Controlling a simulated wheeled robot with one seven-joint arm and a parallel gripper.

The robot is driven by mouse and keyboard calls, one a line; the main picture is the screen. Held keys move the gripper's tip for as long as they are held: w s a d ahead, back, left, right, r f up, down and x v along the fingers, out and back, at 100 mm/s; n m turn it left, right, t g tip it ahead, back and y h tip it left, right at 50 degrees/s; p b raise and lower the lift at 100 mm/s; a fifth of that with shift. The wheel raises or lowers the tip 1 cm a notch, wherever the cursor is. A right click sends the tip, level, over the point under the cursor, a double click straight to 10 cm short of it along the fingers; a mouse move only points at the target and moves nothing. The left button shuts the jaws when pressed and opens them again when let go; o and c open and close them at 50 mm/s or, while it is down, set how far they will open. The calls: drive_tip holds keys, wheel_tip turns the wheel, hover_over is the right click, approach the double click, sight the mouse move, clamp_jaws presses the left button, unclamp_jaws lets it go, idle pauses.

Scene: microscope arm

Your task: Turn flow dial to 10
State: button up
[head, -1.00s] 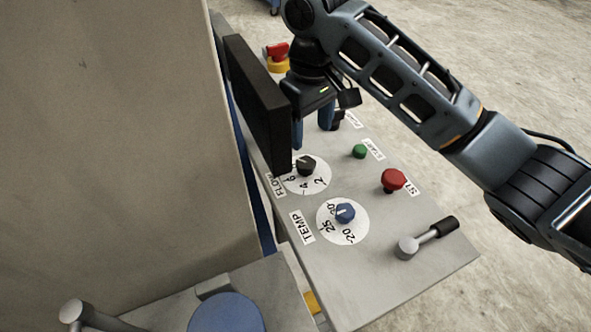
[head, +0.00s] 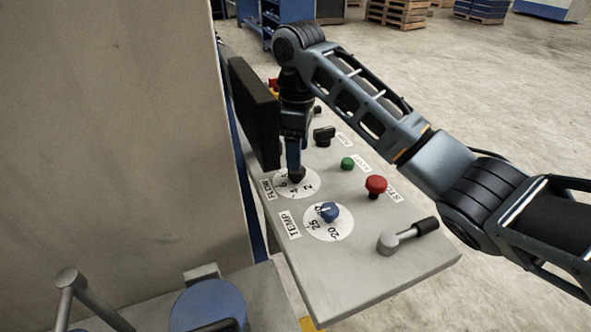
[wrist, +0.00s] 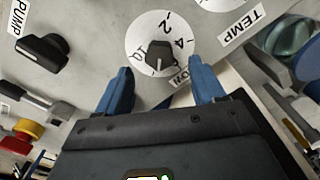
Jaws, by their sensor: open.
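The flow dial is a black knob on a round white numbered plate. In the head view my gripper (head: 296,165) points down over the knob and partly hides it; the plate (head: 281,190) shows around it, beside the FLOW label (head: 267,189). In the wrist view the knob (wrist: 158,61) sits on the plate (wrist: 150,28), where 2, 4 and 10 can be read. A pale line shows on the knob, but I cannot tell its exact reading. My gripper (wrist: 163,76) is open, its blue fingers on either side of the knob, with no clear contact.
The blue TEMP dial (head: 329,212), red mushroom button (head: 376,184), green button (head: 347,163), black PUMP switch (head: 324,136) and grey lever (head: 405,237) share the panel. A black upright slab (head: 256,113) stands close to the left of my gripper.

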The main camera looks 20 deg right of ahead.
sight(296, 175)
drive_tip(key=shift+f, duration=2.35)
drive_tip(key=shift+d, duration=0.1)
drive_tip(key=c, duration=1.1)
